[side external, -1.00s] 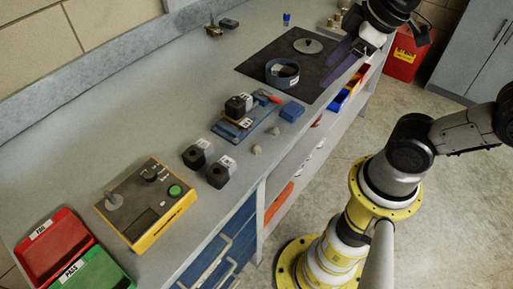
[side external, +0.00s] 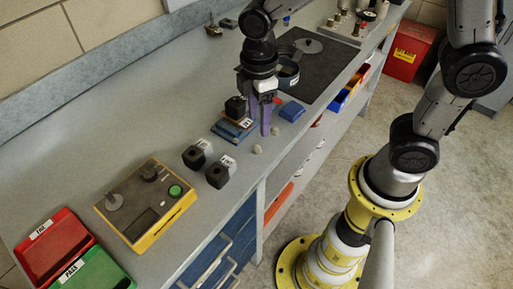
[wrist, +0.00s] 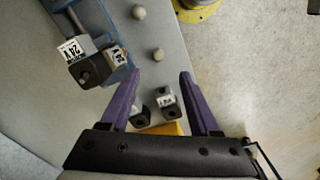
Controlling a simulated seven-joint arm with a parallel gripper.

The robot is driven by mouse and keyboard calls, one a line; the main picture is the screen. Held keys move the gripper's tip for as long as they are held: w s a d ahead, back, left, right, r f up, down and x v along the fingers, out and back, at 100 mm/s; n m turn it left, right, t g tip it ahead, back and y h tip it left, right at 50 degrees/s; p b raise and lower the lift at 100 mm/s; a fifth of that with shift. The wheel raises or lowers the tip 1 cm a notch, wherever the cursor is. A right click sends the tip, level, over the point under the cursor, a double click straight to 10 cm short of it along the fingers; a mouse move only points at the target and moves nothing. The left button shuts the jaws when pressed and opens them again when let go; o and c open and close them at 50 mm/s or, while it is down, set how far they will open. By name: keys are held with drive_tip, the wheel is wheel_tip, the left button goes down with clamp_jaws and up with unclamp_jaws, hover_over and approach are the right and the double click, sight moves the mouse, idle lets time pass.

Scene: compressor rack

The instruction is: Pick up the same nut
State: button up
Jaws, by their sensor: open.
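Two small beige rounded pieces, which look like the nuts, lie on the bench. One nut (side external: 257,149) is near the bench's front edge, and another nut (side external: 275,130) is farther back. In the wrist view, one nut (wrist: 158,54) shows just beyond my fingertips, roughly in line with the gap, and the other (wrist: 138,12) is near the top edge. My gripper (side external: 259,131) points down beside the blue fixture, with its purple fingers apart. In the wrist view my gripper (wrist: 159,76) is open, with nothing held.
The blue fixture (wrist: 92,14) with a labelled black block (wrist: 87,72) stands close to my left finger. Two black blocks (side external: 194,157) (side external: 217,175), a blue block (side external: 292,111) and a yellow control box (side external: 147,205) are nearby. The bench drops to the floor on the right.

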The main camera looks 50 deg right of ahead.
sight(258, 146)
wheel_tip(258, 146, down, 9)
drive_tip(key=shift+w+d+f, duration=0.1)
drive_tip(key=shift+w, duration=0.05)
clamp_jaws()
idle(0.6)
